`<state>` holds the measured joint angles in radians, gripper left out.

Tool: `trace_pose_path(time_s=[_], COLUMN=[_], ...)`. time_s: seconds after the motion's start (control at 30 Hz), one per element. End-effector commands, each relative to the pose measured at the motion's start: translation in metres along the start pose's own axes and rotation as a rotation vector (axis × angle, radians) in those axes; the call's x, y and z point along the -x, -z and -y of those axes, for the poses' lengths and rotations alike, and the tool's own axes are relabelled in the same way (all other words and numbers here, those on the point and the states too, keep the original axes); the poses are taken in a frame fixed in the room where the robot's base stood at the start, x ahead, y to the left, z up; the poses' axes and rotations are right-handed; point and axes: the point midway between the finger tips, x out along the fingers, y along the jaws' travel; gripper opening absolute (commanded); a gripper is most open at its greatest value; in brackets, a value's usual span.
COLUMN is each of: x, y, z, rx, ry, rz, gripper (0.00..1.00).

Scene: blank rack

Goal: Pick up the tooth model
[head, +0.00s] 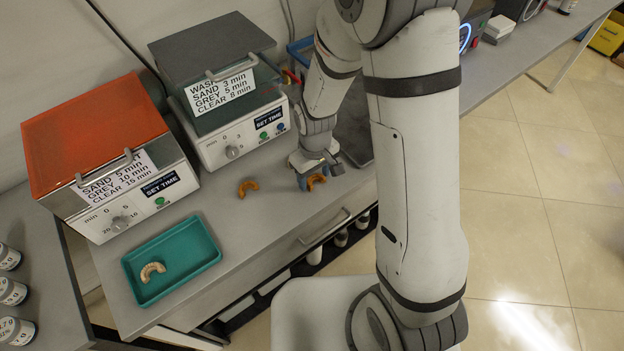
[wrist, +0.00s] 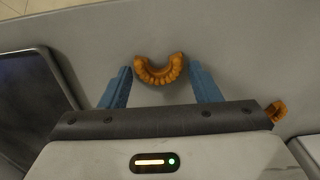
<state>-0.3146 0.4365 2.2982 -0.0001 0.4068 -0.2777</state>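An orange, arch-shaped tooth model (head: 316,181) lies on the grey bench top near its front edge, below my gripper (head: 317,174). In the wrist view this tooth model (wrist: 159,72) shows between the two blue fingertips of my gripper (wrist: 159,75), with a gap on each side. My gripper is open and holds nothing. A second orange tooth model (head: 248,188) lies on the bench to the left. It shows partly in the wrist view (wrist: 278,110), mostly hidden by the gripper body. A beige tooth model (head: 152,271) lies in the teal tray (head: 206,245).
Two lidded machines, one orange-topped (head: 92,135) and one grey-topped (head: 210,45), stand at the back of the bench. A dark flat object (wrist: 35,95) lies beside my gripper. White jars (head: 12,292) stand at far left. Bare bench surrounds the two orange models.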

Motion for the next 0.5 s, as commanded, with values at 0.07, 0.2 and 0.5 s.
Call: trace_pose_path(time_s=[0.07, 0.2, 0.5], x=[0.0001, 0.0002, 0.0003], y=[0.0001, 0.0001, 0.0002], z=[0.0001, 0.0002, 0.0004], rx=[0.000, 0.001, 0.001], ry=[0.000, 0.000, 0.000], rz=[0.000, 0.000, 0.000], gripper=[0.50, 0.39, 0.27])
